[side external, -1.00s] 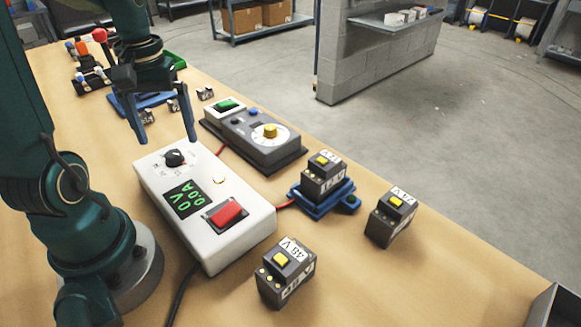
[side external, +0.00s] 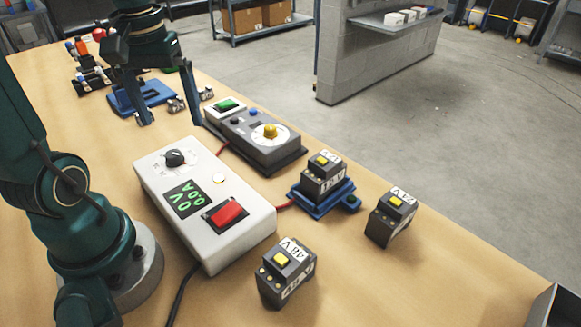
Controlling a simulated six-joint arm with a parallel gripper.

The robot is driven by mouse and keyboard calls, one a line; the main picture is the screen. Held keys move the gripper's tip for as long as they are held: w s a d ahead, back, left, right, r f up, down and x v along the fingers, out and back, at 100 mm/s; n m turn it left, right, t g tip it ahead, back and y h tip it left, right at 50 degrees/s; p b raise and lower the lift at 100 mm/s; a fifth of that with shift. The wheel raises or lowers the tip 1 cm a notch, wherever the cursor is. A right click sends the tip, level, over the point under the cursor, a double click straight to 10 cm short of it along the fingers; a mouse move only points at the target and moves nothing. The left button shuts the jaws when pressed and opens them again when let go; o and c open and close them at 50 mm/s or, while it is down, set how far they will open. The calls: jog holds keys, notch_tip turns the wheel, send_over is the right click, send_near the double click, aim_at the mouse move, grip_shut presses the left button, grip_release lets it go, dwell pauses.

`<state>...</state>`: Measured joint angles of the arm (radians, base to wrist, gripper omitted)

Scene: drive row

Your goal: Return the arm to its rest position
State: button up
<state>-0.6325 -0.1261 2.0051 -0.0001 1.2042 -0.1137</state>
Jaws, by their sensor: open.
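My gripper (side external: 170,122) is open and empty, with its two dark fingers pointing down. It is in the upper left of the side external view, beyond the far end of the white power supply (side external: 155,150) in the picture. It looks to be above the bench, but its exact height cannot be told. The power supply has a black dial, a green display reading 0 V and 0.0 A, and a red switch. A battery block (side external: 323,178) sits in a blue holder (side external: 313,208) joined to a red cable.
A grey box with a yellow dial (side external: 270,133) is right of the gripper. Loose battery blocks stand at right (side external: 391,218) and front (side external: 286,275). A blue tray (side external: 155,92) and small parts lie behind the fingers.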

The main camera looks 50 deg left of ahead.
jog(key=s+d+m+t, duration=0.2)
jog(key=d+m+t, duration=0.3)
jog(key=d+m, duration=0.3)
jog(key=d, duration=0.4)
jog(key=shift+s+d+r+m, duration=0.2)
jog(key=shift+s+d+m, duration=0.1)
